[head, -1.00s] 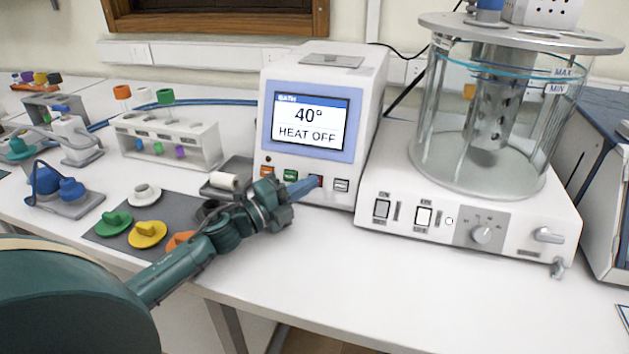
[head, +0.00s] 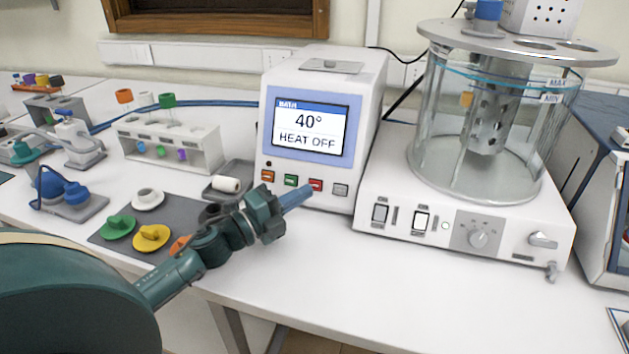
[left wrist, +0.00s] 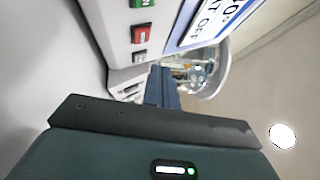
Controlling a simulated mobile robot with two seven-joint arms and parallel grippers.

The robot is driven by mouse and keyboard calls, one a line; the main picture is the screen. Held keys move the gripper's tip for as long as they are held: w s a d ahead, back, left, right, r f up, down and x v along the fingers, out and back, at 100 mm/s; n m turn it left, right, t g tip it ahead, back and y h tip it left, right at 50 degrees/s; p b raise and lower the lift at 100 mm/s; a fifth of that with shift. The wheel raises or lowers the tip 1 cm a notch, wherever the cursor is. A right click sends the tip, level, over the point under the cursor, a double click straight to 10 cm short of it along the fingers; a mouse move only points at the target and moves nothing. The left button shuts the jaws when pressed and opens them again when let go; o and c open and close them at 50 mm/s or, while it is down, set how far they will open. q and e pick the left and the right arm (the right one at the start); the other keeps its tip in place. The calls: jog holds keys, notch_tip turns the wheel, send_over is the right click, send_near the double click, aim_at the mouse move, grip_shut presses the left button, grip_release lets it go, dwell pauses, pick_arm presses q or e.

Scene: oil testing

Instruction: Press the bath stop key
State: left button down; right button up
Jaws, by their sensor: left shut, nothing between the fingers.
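The white bath controller (head: 310,170) has a screen (head: 310,126) reading "BATH 40° HEAT OFF". Below the screen is a row of keys: orange (head: 267,176), green (head: 290,180), red (head: 316,184) and grey (head: 340,190). Their labels are too small to read, so I cannot tell which is the stop key. My left gripper (head: 305,192) is shut and empty, its blue-grey fingertips just below and in front of the red key. In the left wrist view, the closed fingers (left wrist: 163,88) appear apart from the red key (left wrist: 141,33). My right gripper is not in view.
A glass bath (head: 480,130) on a white base (head: 400,215) stands right of the controller. A tube rack (head: 200,148), a grey mat (head: 180,212) with coloured stoppers and a small tray (head: 228,190) are to the left. The front bench top right of my gripper is clear.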

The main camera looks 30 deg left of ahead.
pick_arm(q)
jog(key=shift+s+d+r+p, duration=0.15)
jog(key=shift+s+r+p, duration=0.1)
jog(key=shift+s, duration=0.35)
jog(key=shift+s+d+r+p, duration=0.1)
jog(key=shift+s+r+p, duration=0.1)
jog(key=shift+s, duration=0.35)
